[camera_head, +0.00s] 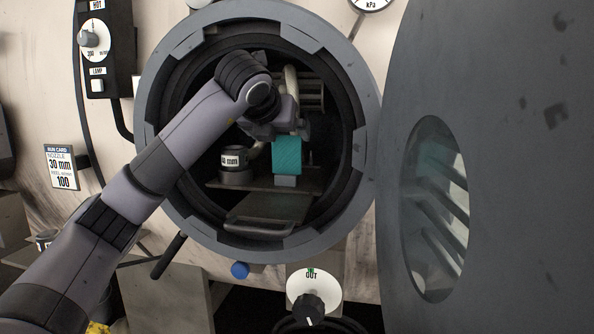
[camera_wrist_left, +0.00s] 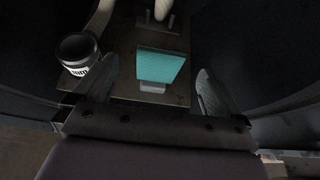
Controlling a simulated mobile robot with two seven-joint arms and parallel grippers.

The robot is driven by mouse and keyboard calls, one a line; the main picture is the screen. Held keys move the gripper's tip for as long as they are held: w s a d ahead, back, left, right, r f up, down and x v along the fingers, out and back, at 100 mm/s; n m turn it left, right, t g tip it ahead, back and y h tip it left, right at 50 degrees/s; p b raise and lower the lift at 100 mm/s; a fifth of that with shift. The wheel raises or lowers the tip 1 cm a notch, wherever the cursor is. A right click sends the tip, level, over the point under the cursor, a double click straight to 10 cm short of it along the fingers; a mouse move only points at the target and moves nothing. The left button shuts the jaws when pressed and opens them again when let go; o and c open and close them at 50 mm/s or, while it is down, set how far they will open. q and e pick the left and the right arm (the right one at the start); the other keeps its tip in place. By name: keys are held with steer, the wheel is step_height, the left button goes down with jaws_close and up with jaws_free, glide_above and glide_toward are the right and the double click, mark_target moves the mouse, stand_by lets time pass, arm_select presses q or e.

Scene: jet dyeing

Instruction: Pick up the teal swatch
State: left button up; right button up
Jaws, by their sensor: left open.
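The teal swatch (camera_head: 287,154) stands on a small grey block (camera_head: 285,181) inside the round vessel. In the left wrist view the swatch (camera_wrist_left: 160,64) is slightly tilted, with the grey block (camera_wrist_left: 153,87) below it. My left arm reaches in through the round opening. My left gripper (camera_wrist_left: 155,85) is open, with one finger on each side of the swatch and visible gaps between. In the head view the left gripper (camera_head: 287,128) is at the swatch's top edge, its fingers partly hidden. My right gripper is not in view.
The vessel's thick grey rim (camera_head: 160,85) surrounds my arm. The large open door (camera_head: 500,80) with a round window fills the right side. A dial knob (camera_head: 314,290) is below.

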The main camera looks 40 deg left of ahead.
mark_target(286, 140)
arm_select(q)
steer(key=shift+p+x, duration=0.35)
steer(key=shift+x, duration=2.8)
steer(key=c, duration=1.3)
